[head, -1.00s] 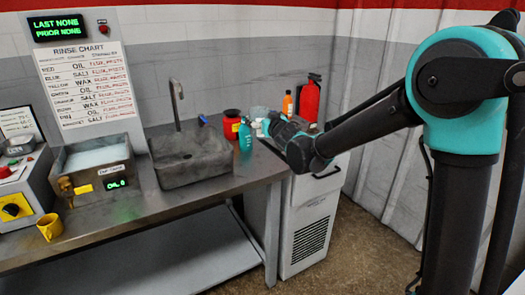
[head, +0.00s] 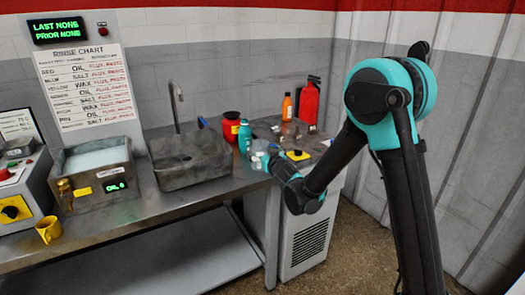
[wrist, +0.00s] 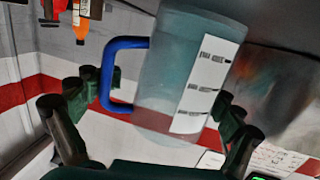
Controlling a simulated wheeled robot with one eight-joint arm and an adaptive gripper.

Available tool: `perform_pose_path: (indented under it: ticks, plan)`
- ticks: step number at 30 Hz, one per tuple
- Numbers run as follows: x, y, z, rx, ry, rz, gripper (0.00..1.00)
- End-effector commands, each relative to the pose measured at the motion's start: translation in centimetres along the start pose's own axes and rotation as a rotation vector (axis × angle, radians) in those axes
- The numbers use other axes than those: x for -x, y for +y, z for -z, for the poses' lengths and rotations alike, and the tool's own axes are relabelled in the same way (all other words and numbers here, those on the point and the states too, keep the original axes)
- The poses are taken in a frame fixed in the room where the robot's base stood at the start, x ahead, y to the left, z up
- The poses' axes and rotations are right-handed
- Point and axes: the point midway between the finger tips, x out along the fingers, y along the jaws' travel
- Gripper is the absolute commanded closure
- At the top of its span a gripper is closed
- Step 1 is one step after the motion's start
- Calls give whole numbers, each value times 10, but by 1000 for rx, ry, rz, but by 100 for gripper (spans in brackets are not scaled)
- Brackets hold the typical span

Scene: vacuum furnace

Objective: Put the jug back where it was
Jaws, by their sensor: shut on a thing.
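The jug (wrist: 165,75) is a translucent grey-blue vessel with a blue handle (wrist: 115,75) and a white strip of markings. It fills the middle of the wrist view and is tilted there. My gripper (wrist: 170,112) is shut on it, with dark fingers on either side of its body. In the head view my gripper (head: 268,162) is above the right end of the bench, near the grey cabinet. The jug is small and pale there, partly hidden by the gripper, so its base and any contact with the bench cannot be told.
A teal bottle (head: 244,138) and a red jar (head: 231,126) stand close behind my gripper. The sink (head: 190,165) is to the left. An orange bottle (head: 287,107), a red extinguisher (head: 309,101) and a yellow-and-black item (head: 298,155) are on the cabinet. A yellow mug (head: 48,228) stands front left.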

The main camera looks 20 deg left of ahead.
Motion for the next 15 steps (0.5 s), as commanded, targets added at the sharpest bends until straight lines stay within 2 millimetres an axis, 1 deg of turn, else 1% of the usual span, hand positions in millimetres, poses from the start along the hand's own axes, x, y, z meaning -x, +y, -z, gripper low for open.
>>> perform_pose_path:
  ticks: [9,10,12,15]
  plan:
    - [0,0,-2,0,0,0,66]
    - [0,0,-2,0,0,0,7]
    - [0,0,-2,0,0,0,0]
    - [0,0,-2,0,0,0,0]
